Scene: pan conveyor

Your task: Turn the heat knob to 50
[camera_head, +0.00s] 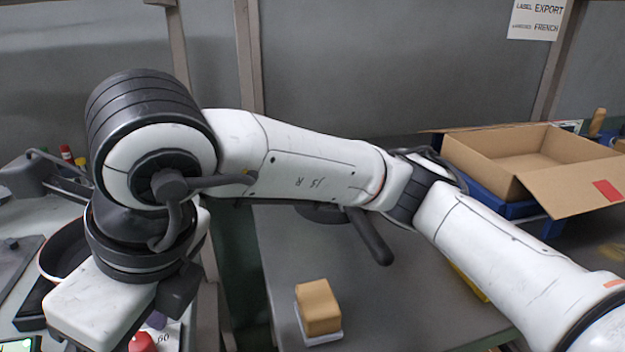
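A rounded red part (143,343), perhaps the heat knob, shows at the bottom edge of the head view, below my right gripper. A white dial face (165,338) beside it bears the number 60; the rest of the scale and any pointer are hidden or out of frame. My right arm reaches across from the right, and its white gripper (112,305) hangs over this panel at the lower left. The fingers are largely hidden, so I cannot tell their opening or whether they touch the knob. My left gripper is out of view.
A lit display (18,345) sits at the lower left corner. A dark pan (60,252) is partly behind my arm. A tan block (318,306) on a white base stands on the grey table (283,258). An open cardboard box (490,160) is at the right.

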